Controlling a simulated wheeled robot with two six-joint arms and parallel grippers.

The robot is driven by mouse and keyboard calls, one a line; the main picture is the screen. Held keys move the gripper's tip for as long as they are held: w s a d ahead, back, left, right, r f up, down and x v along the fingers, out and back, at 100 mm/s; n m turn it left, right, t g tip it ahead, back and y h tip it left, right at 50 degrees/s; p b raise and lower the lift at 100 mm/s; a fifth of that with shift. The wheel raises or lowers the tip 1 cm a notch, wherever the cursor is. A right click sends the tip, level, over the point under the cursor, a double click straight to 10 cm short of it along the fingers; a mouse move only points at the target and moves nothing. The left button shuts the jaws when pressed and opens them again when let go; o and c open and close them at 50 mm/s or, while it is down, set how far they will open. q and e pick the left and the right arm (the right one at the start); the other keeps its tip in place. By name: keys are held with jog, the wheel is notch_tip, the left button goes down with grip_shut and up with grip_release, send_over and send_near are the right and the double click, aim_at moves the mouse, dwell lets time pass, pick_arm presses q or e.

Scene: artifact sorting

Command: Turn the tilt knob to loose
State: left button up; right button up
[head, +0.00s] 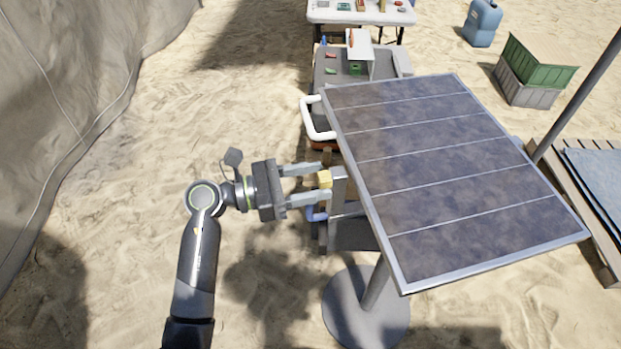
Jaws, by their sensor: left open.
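The tilt knob appears to be the small yellow piece (325,179) at the left side of the solar panel (440,170), by a grey bracket (339,188). My left gripper (308,184) comes in from the left and is open. Its two fingers point right, with the yellow piece at their tips, roughly between them; I cannot tell whether they touch it. A blue lever-like part (316,214) shows just below the lower finger. The panel is tilted on a post with a round grey base (366,312). No knob markings are readable. My right gripper is not in view.
A white handle (308,118) sticks out left of the panel's upper corner. A grey work table (328,70) with small items is behind the panel, a white table (340,15) beyond it. Green and grey crates (537,65) and a blue jug (482,22) stand back right. Open sand lies left.

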pick_arm(q)
jog(key=shift+c, duration=0.4)
jog(key=c, duration=0.9)
